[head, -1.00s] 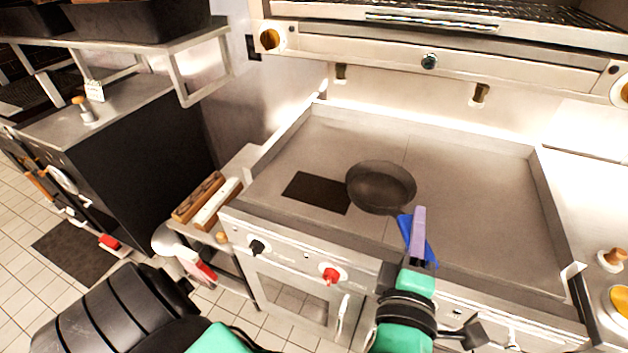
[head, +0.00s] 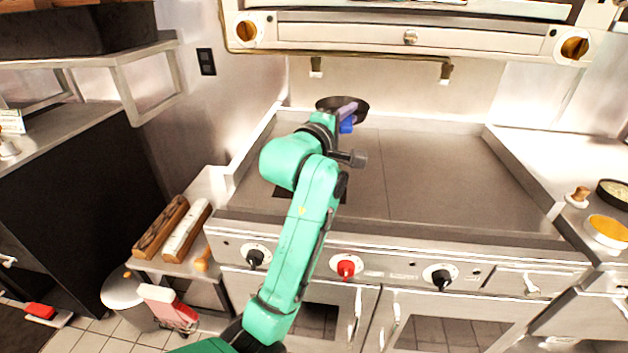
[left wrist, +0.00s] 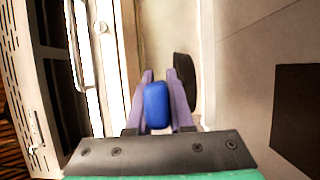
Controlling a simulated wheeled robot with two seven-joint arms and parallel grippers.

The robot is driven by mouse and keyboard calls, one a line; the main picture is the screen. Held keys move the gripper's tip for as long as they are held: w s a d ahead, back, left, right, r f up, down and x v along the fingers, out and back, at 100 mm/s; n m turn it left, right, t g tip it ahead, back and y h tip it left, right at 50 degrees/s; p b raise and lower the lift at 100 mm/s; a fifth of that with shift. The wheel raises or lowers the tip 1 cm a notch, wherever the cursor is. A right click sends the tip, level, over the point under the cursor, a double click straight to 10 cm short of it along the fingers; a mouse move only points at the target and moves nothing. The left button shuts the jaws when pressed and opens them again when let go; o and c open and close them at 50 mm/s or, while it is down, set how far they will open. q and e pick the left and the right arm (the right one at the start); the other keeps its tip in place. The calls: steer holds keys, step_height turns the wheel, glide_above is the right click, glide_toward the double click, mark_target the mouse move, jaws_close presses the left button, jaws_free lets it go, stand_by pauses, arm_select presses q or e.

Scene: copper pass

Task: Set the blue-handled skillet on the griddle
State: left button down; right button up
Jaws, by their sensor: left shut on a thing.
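The skillet (head: 329,103) is a dark round pan with a blue handle (left wrist: 157,105). In the head view it is at the back left of the griddle (head: 430,175), in front of the rear wall. My left gripper (head: 349,112) is shut on the blue handle, its purple fingers on either side of it. In the left wrist view the pan (left wrist: 185,82) shows nearly edge-on beyond the fingers and looks raised above the griddle surface. A dark rectangular patch (left wrist: 298,118) on the griddle is partly hidden by my left arm in the head view. My right gripper is not seen.
A broiler (head: 410,37) hangs above the griddle's back. Raised metal sides border the griddle; its middle and right are clear. A counter with small containers (head: 606,230) is at right.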

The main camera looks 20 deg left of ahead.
arm_select(q)
steer(key=shift+w+a+r+h, duration=0.1)
steer(key=shift+w+r+h, duration=0.1)
steer(key=shift+w+h, duration=0.15)
steer(key=shift+m, duration=0.3)
step_height(320, 180, down, 20)
steer(key=shift+w+r, duration=0.1)
steer(key=shift+r, duration=0.1)
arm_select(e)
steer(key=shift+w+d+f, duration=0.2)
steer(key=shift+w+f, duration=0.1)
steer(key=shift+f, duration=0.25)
arm_select(q)
steer(key=c, duration=1.2)
jaws_free()
steer(key=shift+f, duration=0.25)
steer(key=o, duration=0.4)
